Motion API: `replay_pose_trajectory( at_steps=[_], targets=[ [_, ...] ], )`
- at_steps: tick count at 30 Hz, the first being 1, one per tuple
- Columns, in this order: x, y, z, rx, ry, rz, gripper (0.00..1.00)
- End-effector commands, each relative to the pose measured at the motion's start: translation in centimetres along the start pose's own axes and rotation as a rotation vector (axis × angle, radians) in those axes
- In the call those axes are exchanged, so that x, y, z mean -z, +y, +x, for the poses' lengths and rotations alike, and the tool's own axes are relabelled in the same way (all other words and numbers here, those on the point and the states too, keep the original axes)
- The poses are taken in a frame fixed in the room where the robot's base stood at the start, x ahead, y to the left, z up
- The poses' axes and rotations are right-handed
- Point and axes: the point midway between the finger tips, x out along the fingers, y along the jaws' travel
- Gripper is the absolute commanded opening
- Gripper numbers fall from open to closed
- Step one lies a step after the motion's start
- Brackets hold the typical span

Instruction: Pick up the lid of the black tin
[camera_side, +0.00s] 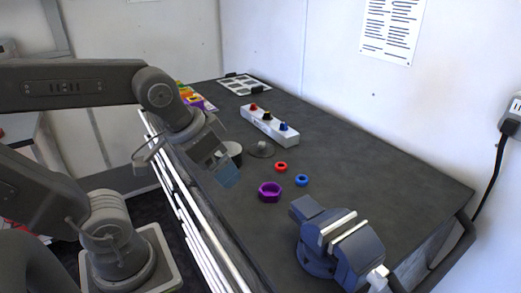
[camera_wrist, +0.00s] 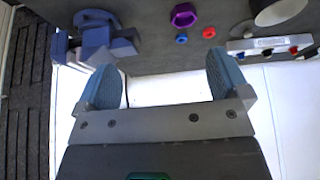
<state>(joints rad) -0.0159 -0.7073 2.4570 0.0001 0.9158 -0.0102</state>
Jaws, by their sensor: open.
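A dark grey round lid with a small upright knob (camera_side: 261,150) lies flat on the bench in the side view. Just left of it stands a short round tin (camera_side: 236,149) with a pale side, partly hidden by my gripper. In the wrist view, a pale round body (camera_wrist: 280,11) is cut off at the top right, with a dark disc (camera_wrist: 243,29) beside it. My gripper (camera_side: 228,176) is over the bench's near edge, in front of the tin and left of the lid. In the wrist view its blue fingers (camera_wrist: 162,65) are wide apart with nothing between them.
A white block with coloured knobs (camera_side: 270,124) stands behind the lid. A red ring (camera_side: 281,167), a blue ring (camera_side: 302,180) and a purple nut (camera_side: 270,191) lie to its right. A blue vise (camera_side: 335,243) stands at the near right. The bench's right side is clear.

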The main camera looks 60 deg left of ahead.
Motion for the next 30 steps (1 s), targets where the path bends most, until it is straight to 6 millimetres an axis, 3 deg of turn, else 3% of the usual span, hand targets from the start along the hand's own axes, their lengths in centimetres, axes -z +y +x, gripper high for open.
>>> replay_pose_trajectory(
  at_steps=[8,12,18,24,30],
  targets=[
    [9.6,-3.9,0.8,0.059,-0.132,-0.199,0.94],
    [14.4,-7.2,2.6,0.091,-0.206,-0.318,0.94],
    [19.8,-13.2,7.0,0.132,-0.307,-0.490,0.94],
    [22.5,-19.6,12.1,0.166,-0.397,-0.646,0.94],
    [23.0,-23.3,15.1,0.183,-0.444,-0.732,0.94]
  ],
)
